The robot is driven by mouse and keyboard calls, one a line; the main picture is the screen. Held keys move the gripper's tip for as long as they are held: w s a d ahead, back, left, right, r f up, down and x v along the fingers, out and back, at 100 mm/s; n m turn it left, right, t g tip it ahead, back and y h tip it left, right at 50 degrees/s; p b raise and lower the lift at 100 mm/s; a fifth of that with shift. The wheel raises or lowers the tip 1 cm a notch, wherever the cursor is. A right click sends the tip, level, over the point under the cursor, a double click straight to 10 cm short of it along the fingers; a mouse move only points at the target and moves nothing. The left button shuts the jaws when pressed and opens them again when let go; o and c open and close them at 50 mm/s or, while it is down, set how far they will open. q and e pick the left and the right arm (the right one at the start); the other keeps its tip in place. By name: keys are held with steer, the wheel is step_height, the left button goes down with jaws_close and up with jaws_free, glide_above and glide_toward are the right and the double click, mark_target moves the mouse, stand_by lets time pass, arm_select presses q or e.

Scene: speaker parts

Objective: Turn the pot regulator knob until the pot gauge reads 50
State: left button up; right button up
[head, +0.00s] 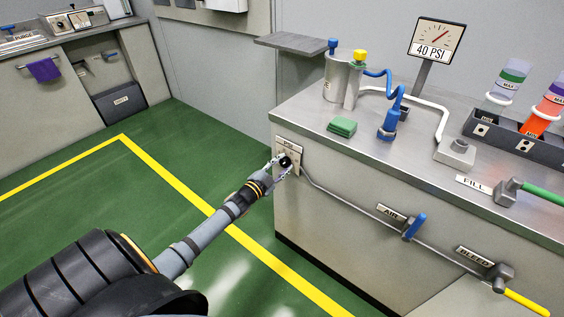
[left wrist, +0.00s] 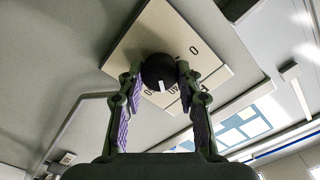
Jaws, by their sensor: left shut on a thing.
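The pot regulator knob (head: 285,161) is small, round and black, on a beige plate (head: 289,145) marked PSI on the cabinet's end. My left gripper (head: 281,166) is shut on it. In the left wrist view the black knob (left wrist: 157,70) sits between the fingertips (left wrist: 157,76); its white pointer mark is near the printed 40. The plate (left wrist: 207,58) has numbers around the knob, partly hidden by the fingers. The pot gauge (head: 437,39) stands on a post above the bench, with a red needle and the text 40 PSI. My right gripper is not in view.
The blue AIR handle (head: 414,226) and yellow BLEED handle (head: 526,301) stick out from the cabinet front. The green floor (head: 190,148) left of the cabinet is clear.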

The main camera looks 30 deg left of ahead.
arm_select(q)
steer(key=shift+m, duration=0.8)
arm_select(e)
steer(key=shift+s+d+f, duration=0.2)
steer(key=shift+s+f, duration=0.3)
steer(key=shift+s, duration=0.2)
arm_select(q)
steer(key=shift+p, duration=0.3)
steer(key=o, duration=1.2)
steer(key=shift+c, duration=0.2)
steer(key=shift+s+f, duration=0.1)
steer(key=shift+s, duration=0.05)
steer(key=s, duration=1.1)
steer(key=shift+s+a, duration=0.35)
steer(key=shift+a, duration=0.1)
